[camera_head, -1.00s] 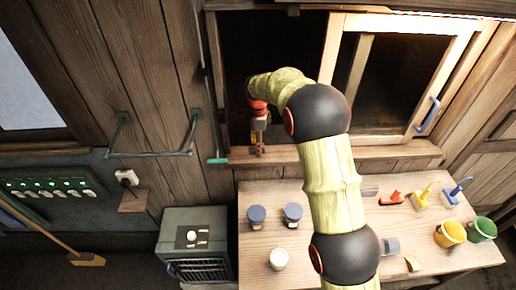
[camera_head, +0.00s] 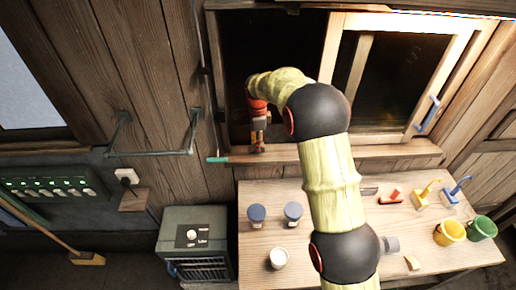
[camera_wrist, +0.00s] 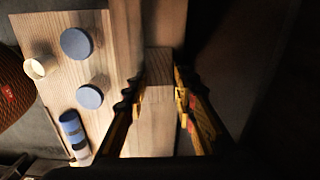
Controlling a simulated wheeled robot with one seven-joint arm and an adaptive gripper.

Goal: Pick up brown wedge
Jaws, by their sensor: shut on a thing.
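My gripper (camera_head: 258,146) is at the left end of the window sill (camera_head: 350,153), pointing down in the head view. In the wrist view my gripper (camera_wrist: 158,100) has one finger on each side of a brown wood-grained block, the brown wedge (camera_wrist: 158,65), and is shut on it. The wedge is at the sill by the open, dark left part of the window. In the head view the wedge is too small and too covered by the fingers to make out.
A wooden table (camera_head: 255,190) below the sill holds two blue-lidded jars (camera_head: 257,214), a white cup (camera_head: 278,258), brushes and yellow (camera_head: 450,232) and green (camera_head: 482,228) cups. A sliding window frame (camera_head: 335,60) stands right of my gripper. A teal-tipped stick (camera_head: 217,159) is to its left.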

